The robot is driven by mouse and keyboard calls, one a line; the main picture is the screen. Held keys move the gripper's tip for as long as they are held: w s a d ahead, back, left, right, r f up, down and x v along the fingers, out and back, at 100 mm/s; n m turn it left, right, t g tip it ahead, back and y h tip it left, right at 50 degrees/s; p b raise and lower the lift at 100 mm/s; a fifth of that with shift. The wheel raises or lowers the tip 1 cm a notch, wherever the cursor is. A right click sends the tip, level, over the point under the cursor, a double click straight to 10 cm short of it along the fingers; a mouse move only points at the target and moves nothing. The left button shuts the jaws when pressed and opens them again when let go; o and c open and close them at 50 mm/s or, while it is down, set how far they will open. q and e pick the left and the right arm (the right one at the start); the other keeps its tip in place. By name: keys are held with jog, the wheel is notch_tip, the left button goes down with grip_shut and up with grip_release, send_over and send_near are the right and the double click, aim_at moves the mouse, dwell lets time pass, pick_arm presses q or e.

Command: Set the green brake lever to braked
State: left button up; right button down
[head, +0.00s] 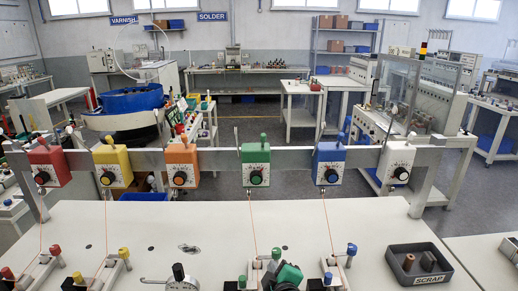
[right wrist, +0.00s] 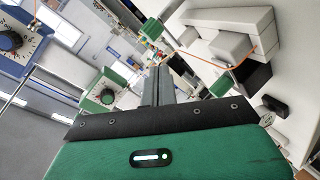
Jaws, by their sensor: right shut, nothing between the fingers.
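The green box (head: 256,175) hangs on the rail, with a dial on its front and a green knob (head: 263,139) on top. On the bench below, a small station has two green knobs, one farther back (head: 276,254) and one nearer (head: 242,282). Which green knob belongs to the brake lever I cannot tell. My right gripper (head: 274,280) is low at this station, partly cut off. In the right wrist view its dark fingers (right wrist: 157,75) are shut and empty, with green knobs (right wrist: 152,29) (right wrist: 220,87) beyond and beside them. My left gripper is not in view.
Red, yellow, orange, blue (head: 330,164) and white boxes share the rail (head: 222,158). Matching knobbed stations stand along the bench, the blue one (head: 351,249) close to my gripper's right. A dark scrap tray (head: 431,276) sits at right. Thin wires run down from several boxes.

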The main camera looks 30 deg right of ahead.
jog(key=w+d+r+n+t+h, duration=0.1)
jog(key=w+r+n+t, duration=0.3)
jog(key=r, duration=0.6)
jog(key=w+d+r+n+t+h, duration=0.1)
jog(key=w+r+n+t, duration=0.3)
jog(key=r, duration=0.5)
jog(key=shift+w+r+n+t, duration=0.3)
jog(key=shift+w+r+t, duration=0.05)
jog(key=shift+w+t, duration=0.2)
jog(key=shift+d, duration=0.1)
jog(key=p, duration=0.5)
send_near(263, 141)
jog(key=w+a+r, duration=0.3)
jog(key=w, duration=0.2)
jog(key=shift+w+d+r+p, duration=0.1)
jog(key=shift+w+d+p, duration=0.2)
jog(key=shift+d, duration=0.6)
jog(key=shift+w+d+r+p, duration=0.1)
jog(key=shift+w+d+p, duration=0.15)
jog(key=shift+d, duration=0.65)
